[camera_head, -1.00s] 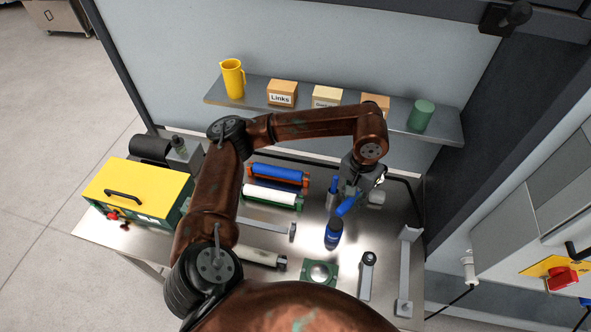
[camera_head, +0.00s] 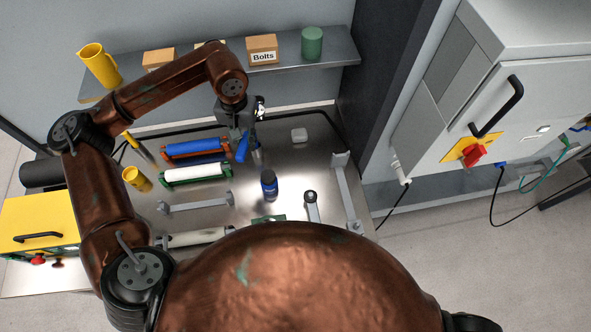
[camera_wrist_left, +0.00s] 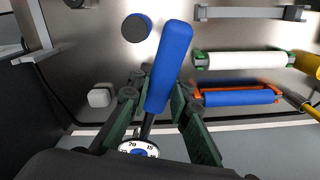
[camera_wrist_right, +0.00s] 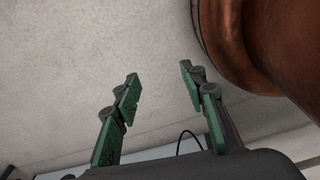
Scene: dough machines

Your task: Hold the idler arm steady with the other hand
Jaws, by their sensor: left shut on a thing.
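My left gripper (camera_head: 243,128) is shut on a blue-handled tool (camera_head: 242,147) above the back of the steel table. In the left wrist view, the tool's blue grip (camera_wrist_left: 170,65) lies between the fingers and a dial (camera_wrist_left: 138,149) shows at its lower end. A grey lever with a black round end (camera_head: 311,203) lies at the table's front right; it may be the idler arm, but I cannot tell. A longer grey bracket (camera_head: 346,192) lies to its right. My right gripper (camera_wrist_right: 158,82) is open and empty over bare floor, outside the head view.
A blue bottle (camera_head: 269,184), a blue roller (camera_head: 196,148) and a white roller (camera_head: 195,172) are on the table. A yellow cup (camera_head: 136,178) stands at its left. A shelf (camera_head: 215,74) runs behind. A grey cabinet with a red switch (camera_head: 473,155) stands right.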

